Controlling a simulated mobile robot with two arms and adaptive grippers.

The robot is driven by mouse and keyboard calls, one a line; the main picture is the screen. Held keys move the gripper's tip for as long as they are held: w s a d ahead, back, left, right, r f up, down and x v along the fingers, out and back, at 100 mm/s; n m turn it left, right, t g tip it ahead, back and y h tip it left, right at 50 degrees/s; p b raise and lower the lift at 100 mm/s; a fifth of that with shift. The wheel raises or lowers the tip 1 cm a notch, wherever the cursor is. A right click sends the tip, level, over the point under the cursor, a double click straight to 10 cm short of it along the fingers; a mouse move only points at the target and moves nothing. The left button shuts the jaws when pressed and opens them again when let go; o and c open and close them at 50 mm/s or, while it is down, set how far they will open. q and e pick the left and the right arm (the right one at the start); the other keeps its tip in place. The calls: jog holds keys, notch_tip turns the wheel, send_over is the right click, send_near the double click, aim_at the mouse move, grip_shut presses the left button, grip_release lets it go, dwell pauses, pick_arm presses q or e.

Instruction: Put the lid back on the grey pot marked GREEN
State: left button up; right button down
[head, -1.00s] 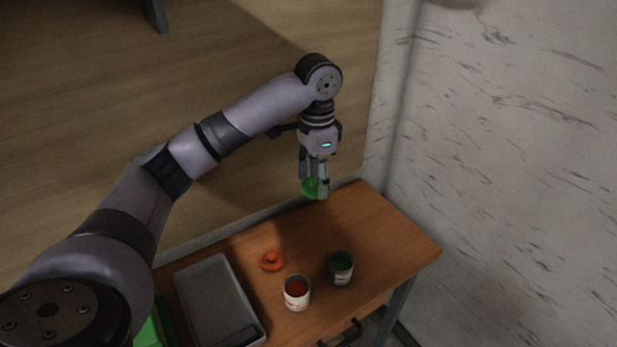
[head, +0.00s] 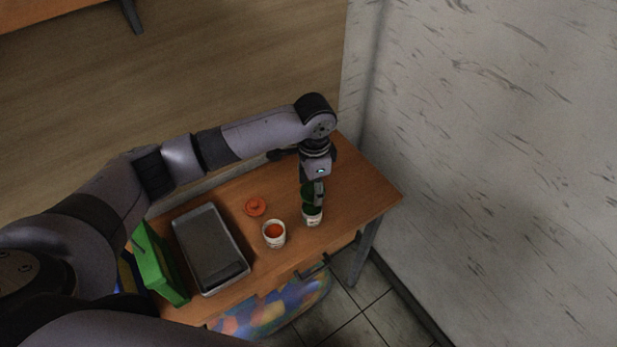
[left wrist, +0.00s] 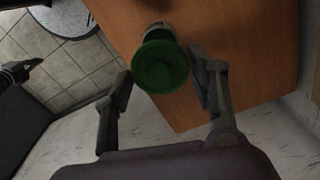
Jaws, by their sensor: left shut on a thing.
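My left gripper (head: 314,190) is shut on the green lid (head: 306,190), just above the grey pot with green inside (head: 313,219). The left wrist view shows the round green lid (left wrist: 160,68) between the fingers of my left gripper (left wrist: 164,82), with part of the pot (left wrist: 160,32) behind it. The lid covers the pot's mouth there, and I cannot tell whether they touch. The pot stands upright on the wooden table; its marking is not readable. A dark shape at the left of the wrist view may be my right gripper (left wrist: 22,72); its jaws are unclear.
An open pot with orange inside (head: 274,234) stands close to the left, with an orange lid (head: 255,206) lying behind it. A grey tray (head: 205,250) and a green box-like object (head: 157,265) are farther left. The table's right end (head: 365,190) is clear.

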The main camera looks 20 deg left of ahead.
pick_arm(q)
jog(key=shift+f+b, duration=0.65)
jog(key=shift+f, duration=0.1)
notch_tip(320, 180, down, 3)
jog(key=b, duration=0.3)
jog(key=shift+r, duration=0.15)
jog(key=shift+f, duration=0.2)
jog(key=shift+f+b, duration=0.3)
jog(key=shift+f, duration=0.4)
jog(key=shift+p, duration=0.6)
jog(key=shift+p, duration=0.5)
jog(key=shift+f+p, duration=0.15)
jog(key=shift+p, duration=0.65)
dwell(0.9)
dwell(0.3)
jog(key=o, duration=0.8)
